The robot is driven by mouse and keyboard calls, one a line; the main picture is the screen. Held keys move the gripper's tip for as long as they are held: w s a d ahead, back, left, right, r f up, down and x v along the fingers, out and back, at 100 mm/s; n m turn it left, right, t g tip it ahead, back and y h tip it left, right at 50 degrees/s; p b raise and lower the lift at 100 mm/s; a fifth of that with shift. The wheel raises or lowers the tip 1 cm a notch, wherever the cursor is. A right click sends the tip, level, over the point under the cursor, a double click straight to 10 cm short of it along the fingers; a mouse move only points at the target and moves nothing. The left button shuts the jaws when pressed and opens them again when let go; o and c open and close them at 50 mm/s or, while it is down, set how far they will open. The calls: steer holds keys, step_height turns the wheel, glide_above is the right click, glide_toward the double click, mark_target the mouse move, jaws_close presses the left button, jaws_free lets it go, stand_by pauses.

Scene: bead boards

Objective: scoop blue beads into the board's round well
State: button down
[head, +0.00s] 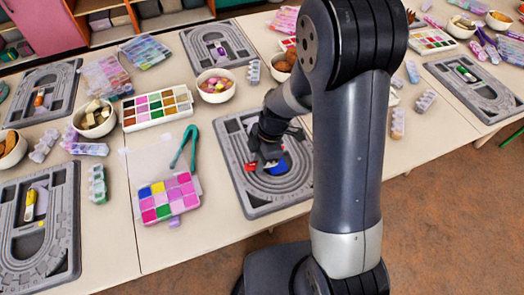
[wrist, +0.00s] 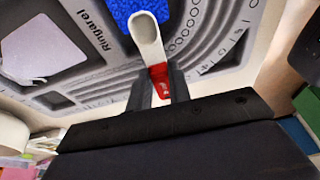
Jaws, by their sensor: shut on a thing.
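My gripper (head: 266,156) is over the grey bead board (head: 262,204) in the middle of the table. In the wrist view its two fingers (wrist: 158,85) are shut on the red handle of a scoop (wrist: 160,78). The scoop's pale bowl points away from the gripper. Blue beads (wrist: 128,8) lie in a patch by the bowl's far end. The patch also shows in the head view as a blue spot (head: 278,167) beside the gripper. I cannot tell whether the bowl holds beads or touches them. The round well is not clearly seen.
A bead box (head: 170,198) with coloured compartments and teal tweezers (head: 185,147) are left of the board. A white paint-like tray (head: 157,107) and a bowl of beads (head: 215,86) stand behind. Other boards (head: 38,92) lie around. My arm hides the board's right side.

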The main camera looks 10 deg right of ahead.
steer(key=shift+s+a+r+h+p, duration=0.1)
steer(key=shift+a+r+h+p, duration=0.1)
steer(key=shift+a+h+p, duration=0.15)
steer(key=r+p, duration=0.1)
steer(key=a+r+h+p, duration=0.1)
steer(key=r+p, duration=0.1)
steer(key=shift+s+t+h, duration=0.1)
steer(key=shift+t+h, duration=0.15)
steer(key=shift+t, duration=0.05)
steer(key=shift+r, duration=0.1)
